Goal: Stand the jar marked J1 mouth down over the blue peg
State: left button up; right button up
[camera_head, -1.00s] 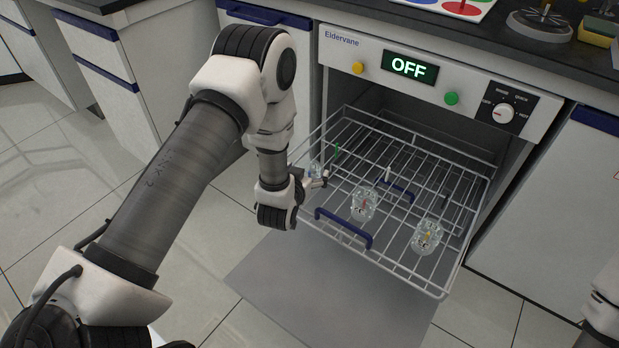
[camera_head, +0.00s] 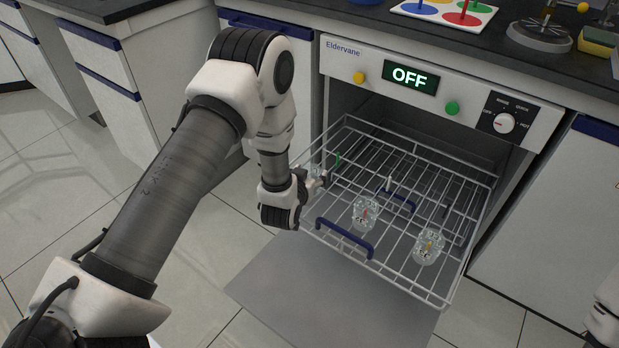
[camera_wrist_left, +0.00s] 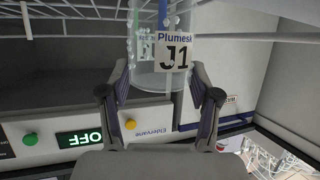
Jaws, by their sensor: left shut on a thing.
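My left gripper (camera_head: 322,178) is shut on the clear jar marked J1 (camera_head: 314,170) at the left side of the pulled-out wire rack. The left wrist view is upside down; there the jar (camera_wrist_left: 160,78) sits between the gripper's fingers (camera_wrist_left: 160,95), its label reading upright, so the jar is mouth down. Its mouth end is cut off by the frame edge. A blue bit, seemingly the blue peg (camera_wrist_left: 163,12), shows through the jar; I cannot tell whether it is inside or behind. The right gripper is out of view.
The rack (camera_head: 400,272) has blue handles and a green peg (camera_head: 337,160) near the jar. A pale peg (camera_head: 389,184) stands bare. Two clear jars stand over a red peg (camera_head: 365,213) and a yellow peg (camera_head: 430,245). The cabinet display (camera_head: 410,79) reads OFF.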

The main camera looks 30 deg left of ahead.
pick_arm(q)
notch_tip(320, 180, up, 8)
jog(key=p, duration=0.2)
jog(key=shift+r+p, duration=0.25)
jog(key=shift+p, duration=0.1)
notch_tip(320, 180, up, 12)
jog(key=p, duration=0.9)
jog(key=shift+f, duration=0.15)
